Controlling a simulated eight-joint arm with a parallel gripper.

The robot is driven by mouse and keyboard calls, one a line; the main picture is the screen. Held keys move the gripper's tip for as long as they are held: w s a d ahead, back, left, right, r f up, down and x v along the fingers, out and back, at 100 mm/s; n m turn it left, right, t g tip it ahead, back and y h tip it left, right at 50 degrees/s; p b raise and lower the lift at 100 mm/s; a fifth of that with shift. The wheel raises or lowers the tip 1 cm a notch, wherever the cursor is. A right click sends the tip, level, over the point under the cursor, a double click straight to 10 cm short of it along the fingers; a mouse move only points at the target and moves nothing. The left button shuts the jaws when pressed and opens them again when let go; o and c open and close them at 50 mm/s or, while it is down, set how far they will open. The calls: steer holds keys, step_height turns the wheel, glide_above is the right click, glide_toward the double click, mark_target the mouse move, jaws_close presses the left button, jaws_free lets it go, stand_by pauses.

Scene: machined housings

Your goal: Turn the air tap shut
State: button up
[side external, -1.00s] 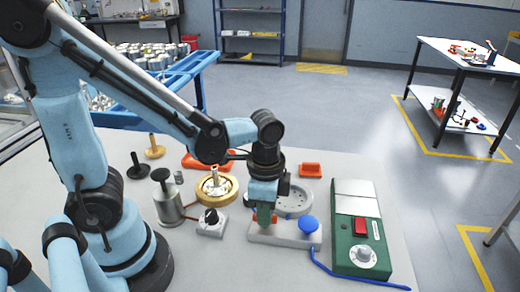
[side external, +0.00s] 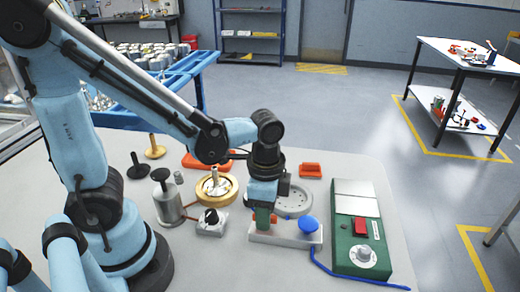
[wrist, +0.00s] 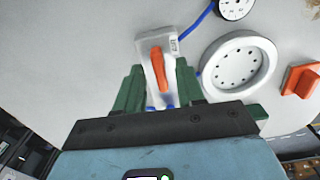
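The air tap is a pale block (side external: 285,238) on the bench, partly hidden by my gripper in the side view. It also shows in the wrist view, where its orange lever (wrist: 159,70) lies lengthwise along the pale body. My gripper (side external: 263,226) points down over the left part of the block. In the wrist view its two green fingers (wrist: 159,78) stand apart, one on each side of the lever, with a gap visible on both sides. Whether a finger touches the lever lower down is hidden.
A blue round part (side external: 308,225) sits on the block's right end, and a blue hose (side external: 350,280) runs right. A green control box (side external: 345,240) stands right. A grey holed disc (side external: 293,199) lies behind. A small knob box (side external: 211,222) and metal canister (side external: 168,203) stand left.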

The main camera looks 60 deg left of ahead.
step_height(320, 180, up, 12)
stand_by(0.9)
steer(key=w+a+f+n+t, duration=0.2)
steer(key=a+n+t, duration=0.4)
steer(key=n, duration=0.3)
steer(key=shift+f+t, duration=0.4)
steer(key=shift+t, duration=0.2)
